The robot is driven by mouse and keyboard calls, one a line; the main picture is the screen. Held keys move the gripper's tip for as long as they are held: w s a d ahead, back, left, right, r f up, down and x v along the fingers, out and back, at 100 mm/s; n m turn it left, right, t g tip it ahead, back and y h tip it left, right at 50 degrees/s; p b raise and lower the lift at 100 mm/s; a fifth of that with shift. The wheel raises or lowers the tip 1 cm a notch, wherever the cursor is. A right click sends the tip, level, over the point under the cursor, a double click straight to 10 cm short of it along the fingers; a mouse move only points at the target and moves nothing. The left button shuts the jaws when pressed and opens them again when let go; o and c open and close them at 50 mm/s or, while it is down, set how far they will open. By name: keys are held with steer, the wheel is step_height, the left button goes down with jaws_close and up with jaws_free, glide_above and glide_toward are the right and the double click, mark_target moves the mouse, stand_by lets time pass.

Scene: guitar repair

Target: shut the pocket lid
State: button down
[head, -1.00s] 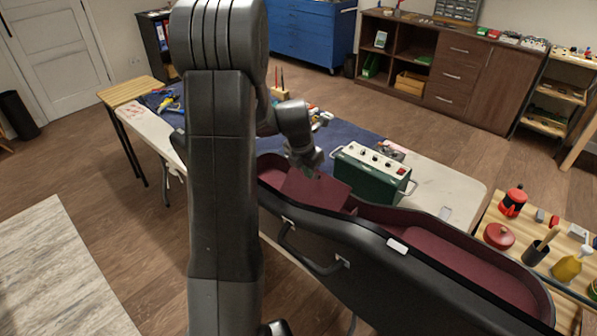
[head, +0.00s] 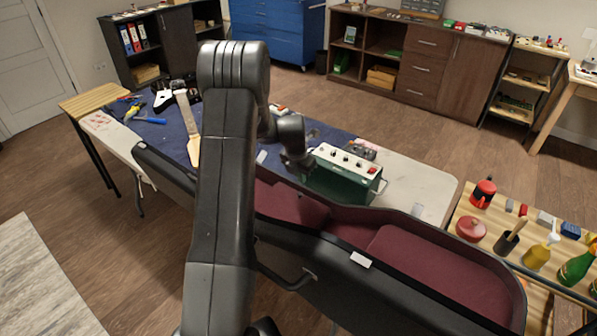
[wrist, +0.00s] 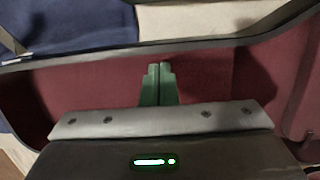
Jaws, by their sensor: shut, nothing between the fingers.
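The open guitar case (head: 360,260) is black outside with a dark red lining and lies across the front of the workbench. The pocket lid (head: 292,205) is a dark red panel in the case's narrower middle part. It looks lowered and close to flat; its exact gap to the pocket rim cannot be told. My gripper (head: 300,170) is over the far side of the case, close to the lid. In the wrist view its green fingertips (wrist: 158,84) are together and empty, in front of red lining. Contact with the lid cannot be told. My arm hides part of the case.
A green amplifier-like box (head: 342,178) stands just behind the case, right of my gripper. A guitar neck (head: 188,125) and tools lie on the blue mat at left. A side table (head: 465,205) with bottles is at right.

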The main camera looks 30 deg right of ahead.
steer(key=shift+w+d+f+y, duration=0.1)
steer(key=shift+d+f+y, duration=0.2)
steer(key=shift+f, duration=0.25)
steer(key=shift+r, duration=0.1)
step_height(320, 180, up, 13)
steer(key=a+b, duration=0.1)
steer(key=b, duration=0.1)
steer(key=shift+s+a+r, duration=0.2)
steer(key=shift+s+a, duration=0.1)
stand_by(0.4)
steer(key=f, duration=0.4)
steer(key=d+f+p, duration=0.1)
steer(key=f, duration=0.4)
steer(key=f+p, duration=0.1)
steer(key=f, duration=0.3)
steer(key=shift+w+d+f, duration=0.25)
steer(key=shift+w+f, duration=0.05)
